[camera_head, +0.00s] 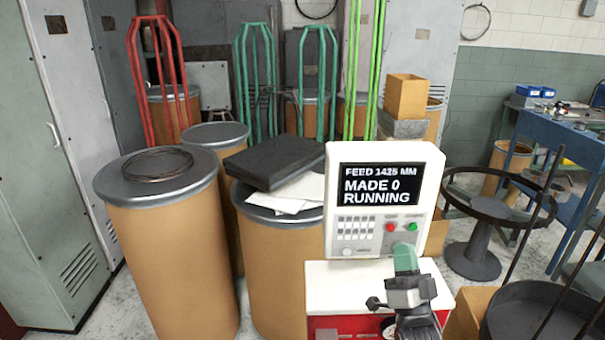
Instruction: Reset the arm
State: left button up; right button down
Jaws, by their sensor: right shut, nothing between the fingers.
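The white spring coiler control box (430,180) stands right of centre. Its dark screen (381,184) reads "FEED 1425 MM", "MADE 0" and "RUNNING". Below the screen are a keypad (356,228), a red button (390,227) and a green button (413,227). My right gripper (404,252) comes up from the bottom edge. It is shut and empty, with its teal fingertips just below the two buttons in the picture. Whether it touches the panel I cannot tell. My left gripper is not in view.
Fibre drums stand on the left, one with a wire coil (157,163) on its lid and one with a dark slab (273,160) and papers on top. A round black stand (475,250) and a blue bench (565,140) are at right. Some floor shows between them.

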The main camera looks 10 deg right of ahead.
jog(key=s+a+f+n+g+y, duration=0.2)
jog(key=s+a+f+n+g, duration=0.15)
jog(key=f+g, duration=0.3)
jog(key=s+a+f+n+g+y, duration=0.2)
jog(key=s+a+f+n+g, duration=0.15)
jog(key=f+g, duration=0.3)
jog(key=s+a+f+n+g, duration=0.25)
jog(key=s+f+g, duration=0.2)
jog(key=s, duration=0.55)
jog(key=s+a+f+n+g, duration=0.25)
jog(key=s+g, duration=0.35)
jog(key=s, duration=0.3)
notch_tip(320, 180, down, 28)
jog(key=s+g, duration=0.2)
jog(key=s+d+f, duration=0.3)
jog(key=s+f, duration=1.1)
jog(key=s, duration=0.1)
jog(key=shift+m, duration=0.3)
